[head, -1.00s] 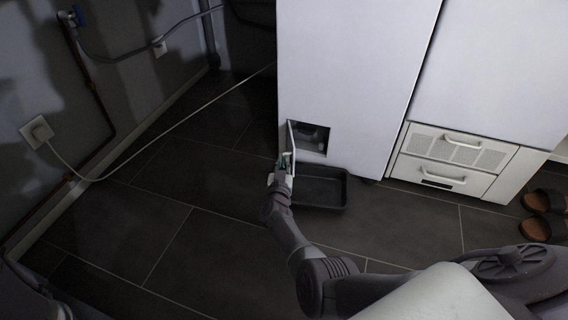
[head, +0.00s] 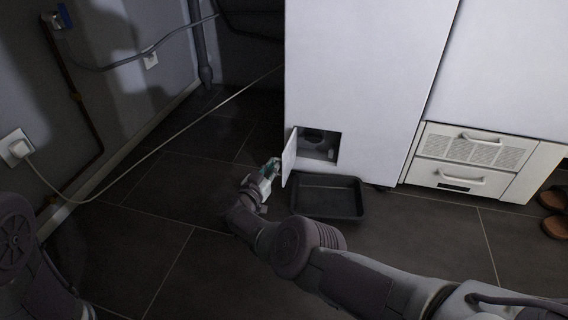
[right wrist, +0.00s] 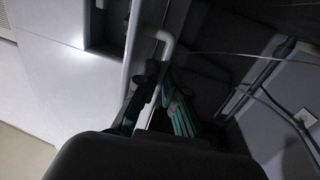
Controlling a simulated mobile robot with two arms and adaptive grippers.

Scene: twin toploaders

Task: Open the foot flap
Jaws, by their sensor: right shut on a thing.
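The foot flap (head: 290,157) is a small white door low on the front of the white washing machine (head: 355,75). It stands swung out on the left side of its opening, and the dark recess (head: 319,145) behind it shows a round part inside. My right gripper (head: 268,172) is at the flap's outer side. In the right wrist view its green-padded fingers (right wrist: 160,108) are shut around a white handle (right wrist: 165,48) on the flap. Their exact contact is partly hidden. My left gripper is out of view.
A black shallow tray (head: 345,213) lies on the dark tiled floor below the opening. A white cable (head: 150,155) runs from the wall socket at left. A white drawer unit (head: 470,165) and brown shoes (head: 554,226) are at right.

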